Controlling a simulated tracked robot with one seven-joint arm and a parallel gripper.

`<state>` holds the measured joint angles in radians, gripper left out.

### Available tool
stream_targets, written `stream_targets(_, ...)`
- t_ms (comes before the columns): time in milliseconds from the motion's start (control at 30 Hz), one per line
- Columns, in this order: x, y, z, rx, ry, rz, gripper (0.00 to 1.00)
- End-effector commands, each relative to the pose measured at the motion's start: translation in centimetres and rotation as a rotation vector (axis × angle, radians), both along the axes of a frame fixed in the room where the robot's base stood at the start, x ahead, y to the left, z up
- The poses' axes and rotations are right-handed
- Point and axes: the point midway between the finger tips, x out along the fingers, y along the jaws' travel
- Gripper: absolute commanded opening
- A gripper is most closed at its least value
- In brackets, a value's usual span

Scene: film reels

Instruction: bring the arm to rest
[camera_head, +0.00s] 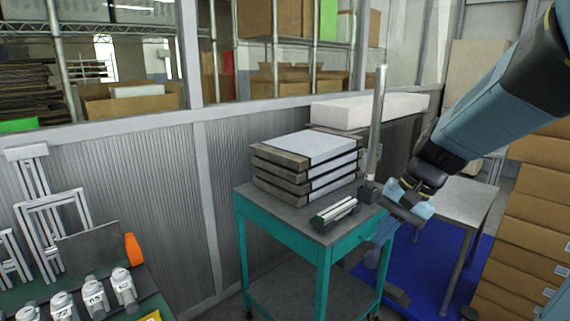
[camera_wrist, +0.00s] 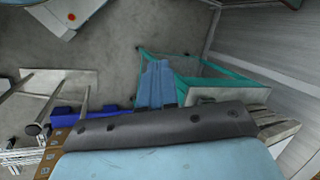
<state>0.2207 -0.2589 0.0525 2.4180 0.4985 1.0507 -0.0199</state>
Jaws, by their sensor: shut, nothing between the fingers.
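The cart's teal frame (camera_wrist: 212,81) also shows in that view.
Flat cases (camera_head: 305,166) lie stacked on the cart, beside a small black-and-white device (camera_head: 333,212) and an upright metal post (camera_head: 377,125). A grey table (camera_head: 462,197) stands at right on a blue mat (camera_head: 425,262). Brown boxes (camera_head: 525,225) pile up at the right edge.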

Motion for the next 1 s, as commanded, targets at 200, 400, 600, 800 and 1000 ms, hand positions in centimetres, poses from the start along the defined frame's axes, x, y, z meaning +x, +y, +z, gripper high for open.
stream_targets(200,-3.0,-0.7,2.7,-0.173,-0.156,0.114,0.00)
stream_targets(400,-5.4,-1.7,5.1,-0.323,-0.305,0.204,0.00)
stream_targets(600,-7.3,-2.8,7.1,-0.445,-0.435,0.269,0.00)
stream_targets(800,-8.2,-3.3,8.1,-0.504,-0.498,0.298,0.00)
stream_targets(1000,-8.3,-3.4,8.2,-0.511,-0.505,0.302,0.00)
